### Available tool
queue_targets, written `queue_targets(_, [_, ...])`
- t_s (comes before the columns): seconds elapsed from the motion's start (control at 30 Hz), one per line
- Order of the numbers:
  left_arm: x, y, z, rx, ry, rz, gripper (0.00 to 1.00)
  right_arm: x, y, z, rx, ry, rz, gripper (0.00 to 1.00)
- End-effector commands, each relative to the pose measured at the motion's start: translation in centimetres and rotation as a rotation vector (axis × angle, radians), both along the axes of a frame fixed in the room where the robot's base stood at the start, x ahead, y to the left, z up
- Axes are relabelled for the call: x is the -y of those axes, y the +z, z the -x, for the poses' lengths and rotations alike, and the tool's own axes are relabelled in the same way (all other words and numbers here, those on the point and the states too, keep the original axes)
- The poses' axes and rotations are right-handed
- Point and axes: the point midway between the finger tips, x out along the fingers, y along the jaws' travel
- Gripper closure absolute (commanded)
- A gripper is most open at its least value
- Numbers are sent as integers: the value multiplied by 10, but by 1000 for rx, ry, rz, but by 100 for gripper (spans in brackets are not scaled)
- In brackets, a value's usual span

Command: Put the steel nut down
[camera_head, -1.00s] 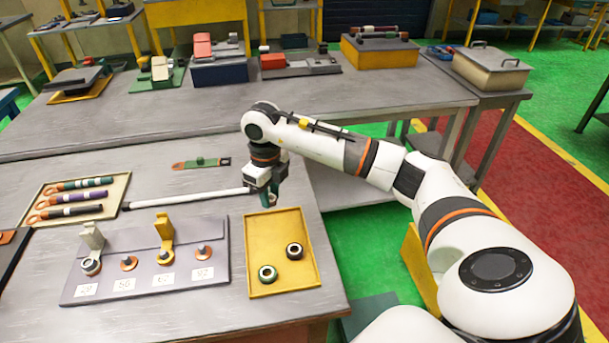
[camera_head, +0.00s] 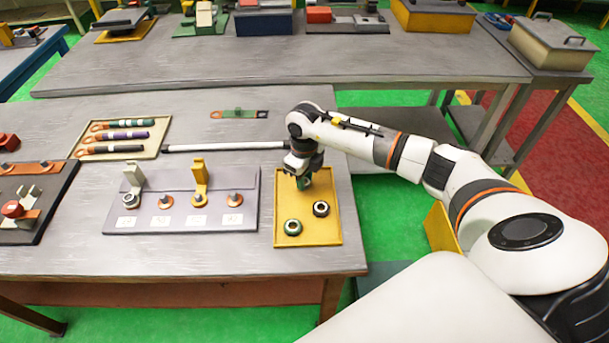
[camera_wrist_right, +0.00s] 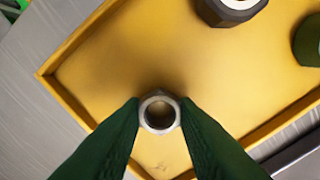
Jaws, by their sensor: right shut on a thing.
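The steel nut (camera_wrist_right: 159,112) is a light grey ring held between the two green fingertips of my right gripper (camera_wrist_right: 160,115) in the right wrist view. It is over the yellow tray (camera_wrist_right: 120,60), near a corner of it. I cannot tell whether the nut touches the tray floor. In the head view my right gripper (camera_head: 303,184) is over the far part of the yellow tray (camera_head: 305,238), and the nut is hidden there. Two other nuts lie in the tray: a dark one (camera_head: 320,209) and a green-dark one (camera_head: 292,227). My left gripper is not in view.
A grey terminal board (camera_head: 180,222) with several posts and labels stands left of the tray. A white rod (camera_head: 220,147) lies behind it. A beige tray (camera_head: 150,152) of banded tools is at the back left. Bare table lies in front of the board.

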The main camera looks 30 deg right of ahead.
Motion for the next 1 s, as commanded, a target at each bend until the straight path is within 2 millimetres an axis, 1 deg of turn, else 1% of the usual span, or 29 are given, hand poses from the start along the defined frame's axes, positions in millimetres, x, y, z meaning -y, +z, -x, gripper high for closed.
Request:
queue_targets(0.23, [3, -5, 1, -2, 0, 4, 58, 0, -5, 0, 0, 0, 0, 97])
queue_targets(0.27, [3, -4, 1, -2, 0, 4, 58, 0, -3, 0, 0, 0, 0, 68])
queue_targets(0.3, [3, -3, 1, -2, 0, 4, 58, 0, -3, 0, 0, 0, 0, 62])
queue_targets(0.37, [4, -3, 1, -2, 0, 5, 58, 0, -3, 0, 0, 0, 0, 52])
queue_targets(0.63, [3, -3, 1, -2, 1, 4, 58, 0, -2, 0, 0, -1, 0, 52])
queue_targets(0.73, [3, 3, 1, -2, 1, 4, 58, 0, 4, 0, 0, -1, 0, 52])
queue_targets(0.77, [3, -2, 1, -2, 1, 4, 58, 0, 4, -1, 2, 0, 0, 52])
queue_targets(0.87, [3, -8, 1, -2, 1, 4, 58, 1, 18, -1, 4, -1, 0, 52])
queue_targets(1.0, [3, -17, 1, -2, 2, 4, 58, 1, 48, -1, 6, 0, 2, 52])
